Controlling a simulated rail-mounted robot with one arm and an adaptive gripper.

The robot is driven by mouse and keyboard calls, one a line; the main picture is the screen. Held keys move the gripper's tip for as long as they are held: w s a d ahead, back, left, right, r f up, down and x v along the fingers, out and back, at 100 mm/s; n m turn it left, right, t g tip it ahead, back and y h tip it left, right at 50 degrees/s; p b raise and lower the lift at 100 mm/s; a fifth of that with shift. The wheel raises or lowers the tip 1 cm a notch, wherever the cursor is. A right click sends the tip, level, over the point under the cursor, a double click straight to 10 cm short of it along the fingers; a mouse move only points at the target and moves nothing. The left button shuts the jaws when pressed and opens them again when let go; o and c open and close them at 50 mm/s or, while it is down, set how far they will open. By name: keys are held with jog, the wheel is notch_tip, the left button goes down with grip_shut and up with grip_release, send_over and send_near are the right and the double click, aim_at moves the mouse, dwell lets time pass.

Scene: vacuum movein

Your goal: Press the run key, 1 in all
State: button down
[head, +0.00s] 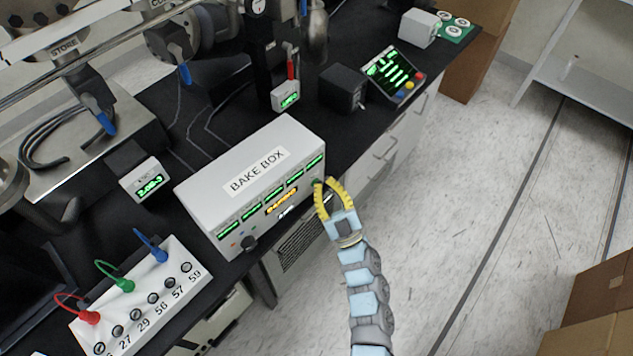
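The white BAKE BOX (222,172) stands on the black bench. Its front panel has several green displays, an amber display (281,202), a black knob (249,243) and small indicator lights. A small dark green spot that may be the run key (317,184) shows at the right end of this panel; its label is too small to read. My gripper (325,182) has yellow fingers, with a gap between the tips and nothing seen held. Its left fingertip is at the green spot and partly covers it; I cannot tell whether they touch.
A plug panel (150,305) with red, green and blue leads stands left of the box. A small meter (147,183) sits behind it. A dark box (342,88) and a button console (393,75) stand farther along the bench.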

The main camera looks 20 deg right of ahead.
jog(key=shift+s, duration=0.15)
jog(key=shift+s+d+p, duration=0.3)
jog(key=shift+s+d, duration=0.05)
jog(key=shift+s, duration=0.25)
jog(key=s, duration=0.1)
jog(key=s+d+p, duration=0.1)
jog(key=s, duration=0.1)
jog(key=s+d, duration=0.1)
jog(key=shift+s+d+p, duration=0.1)
jog(key=shift+s+p, duration=0.1)
jog(key=shift+p, duration=0.15)
dwell(0.4)
dwell(0.6)
